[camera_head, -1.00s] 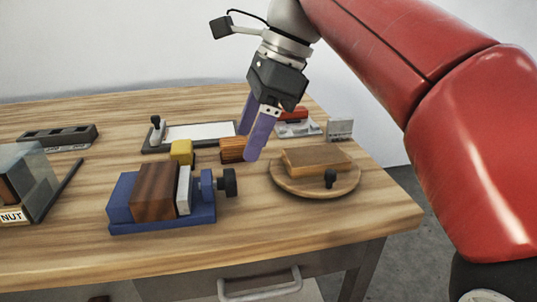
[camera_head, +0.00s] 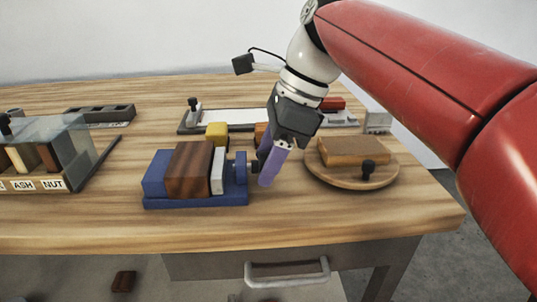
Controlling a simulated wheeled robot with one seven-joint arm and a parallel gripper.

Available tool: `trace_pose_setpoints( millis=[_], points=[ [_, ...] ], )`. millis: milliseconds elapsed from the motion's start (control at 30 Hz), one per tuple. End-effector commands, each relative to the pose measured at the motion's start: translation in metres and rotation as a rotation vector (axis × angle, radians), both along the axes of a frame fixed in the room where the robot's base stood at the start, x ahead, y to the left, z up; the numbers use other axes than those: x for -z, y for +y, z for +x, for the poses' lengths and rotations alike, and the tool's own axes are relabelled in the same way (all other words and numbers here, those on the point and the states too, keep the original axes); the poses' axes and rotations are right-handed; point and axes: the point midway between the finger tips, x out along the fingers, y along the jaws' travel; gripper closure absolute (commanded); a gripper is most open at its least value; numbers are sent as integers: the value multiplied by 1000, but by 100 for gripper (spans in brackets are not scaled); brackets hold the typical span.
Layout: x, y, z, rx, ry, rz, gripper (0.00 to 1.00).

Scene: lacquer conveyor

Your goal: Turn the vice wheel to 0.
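The blue vice (camera_head: 160,203) stands on the wooden table. A dark brown wood block (camera_head: 190,172) and a pale jaw plate (camera_head: 217,171) sit in it. The vice's dark wheel (camera_head: 254,167) is at its right end, mostly hidden behind my gripper. My gripper (camera_head: 266,172) points down at the wheel with its purple fingers, one on the near side and the other largely hidden. I cannot tell whether the fingers touch the wheel or how far apart they are. No number on the wheel is readable.
A round board (camera_head: 318,178) with a brown block and dark knob is close on the right. A yellow block (camera_head: 217,132) and an orange-brown block (camera_head: 261,131) are behind the vice. A glass-sided bin (camera_head: 75,150) stands left. The table's front strip is clear.

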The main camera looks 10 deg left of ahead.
Motion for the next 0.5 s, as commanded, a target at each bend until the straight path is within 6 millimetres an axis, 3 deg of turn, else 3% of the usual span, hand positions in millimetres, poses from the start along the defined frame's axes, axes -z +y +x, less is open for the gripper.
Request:
trace_pose_setpoints(
  millis=[33, 267, 500],
  points=[
    [0, 0, 0, 0, 0, 0, 53],
    [0, 0, 0, 0, 0, 0, 82],
    [1, 0, -1, -2, -27, 6, 82]
  ],
)
